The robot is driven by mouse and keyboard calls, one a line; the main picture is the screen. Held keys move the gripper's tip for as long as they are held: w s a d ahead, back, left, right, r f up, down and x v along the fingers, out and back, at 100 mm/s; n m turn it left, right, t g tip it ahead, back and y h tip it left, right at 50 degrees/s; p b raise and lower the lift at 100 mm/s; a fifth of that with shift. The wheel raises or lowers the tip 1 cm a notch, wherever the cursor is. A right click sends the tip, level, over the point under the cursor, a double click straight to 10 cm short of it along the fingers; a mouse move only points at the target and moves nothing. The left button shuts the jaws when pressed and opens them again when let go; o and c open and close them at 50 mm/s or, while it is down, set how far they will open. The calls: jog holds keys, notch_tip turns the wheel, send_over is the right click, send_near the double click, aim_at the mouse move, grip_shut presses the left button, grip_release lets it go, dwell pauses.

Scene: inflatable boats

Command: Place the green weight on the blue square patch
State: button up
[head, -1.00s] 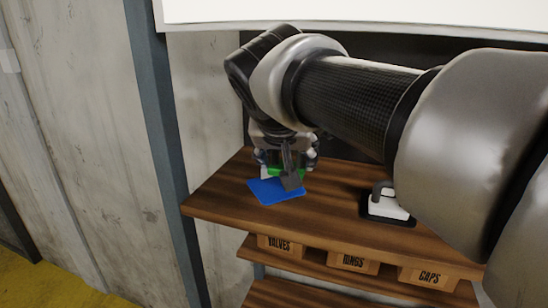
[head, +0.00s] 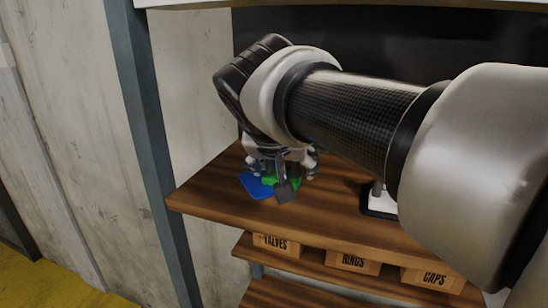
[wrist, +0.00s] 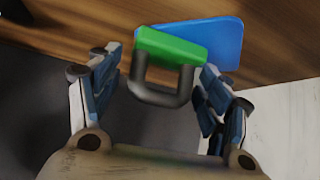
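The green weight (wrist: 170,45) is a green block with a dark grey handle (wrist: 160,96), seen between my gripper's two fingers in the wrist view. Gaps show between the handle and both fingers, so my gripper (wrist: 160,68) is open around it. The blue square patch (wrist: 222,42) lies on the wooden shelf behind and to the right of the block, which overlaps part of it. In the head view, my gripper (head: 281,172) is low over the shelf. Green shows at the right side of the blue patch (head: 256,188). I cannot tell whether the weight rests on it.
The wooden shelf top (head: 230,208) is clear in front of the patch. A white object on a black base (head: 378,202) stands to the right, partly hidden by my arm. Labelled bins (head: 353,263) sit on the shelf below. A blue-grey post (head: 150,150) stands at the left.

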jog(key=shift+o, duration=0.5)
jog(key=shift+s+a, duration=0.1)
jog(key=shift+r+p, duration=0.25)
jog(key=shift+p, duration=0.05)
jog(key=b+v, duration=0.1)
jog(key=v, duration=1.1)
jog(key=shift+f, duration=0.1)
